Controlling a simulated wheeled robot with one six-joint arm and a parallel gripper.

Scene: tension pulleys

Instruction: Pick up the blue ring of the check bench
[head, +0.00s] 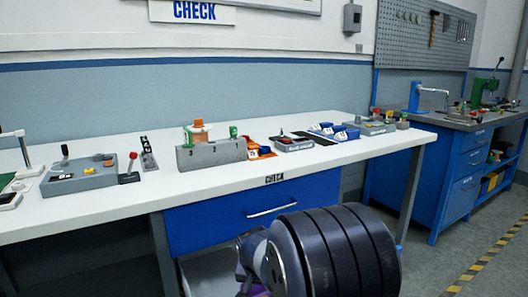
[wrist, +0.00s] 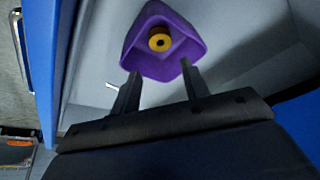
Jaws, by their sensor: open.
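The white check bench (head: 110,207) runs across the head view, with a sign reading CHECK on the wall above it. In the wrist view a purple bin (wrist: 192,47) holds a yellow ring-shaped piece (wrist: 159,40) with a dark centre. My gripper (wrist: 160,70) is open, its two fingers apart at the near side of the purple bin, with nothing seen between them. In the head view my arm hides part of the area below the bench, and the gripper itself is not seen.
On the bench stand a grey numbered block (head: 212,154) with orange and green pieces, small blue trays (head: 347,133), and a grey fixture (head: 80,178) at left. A blue drawer (head: 225,207) is below. A second blue bench (head: 455,180) stands at right.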

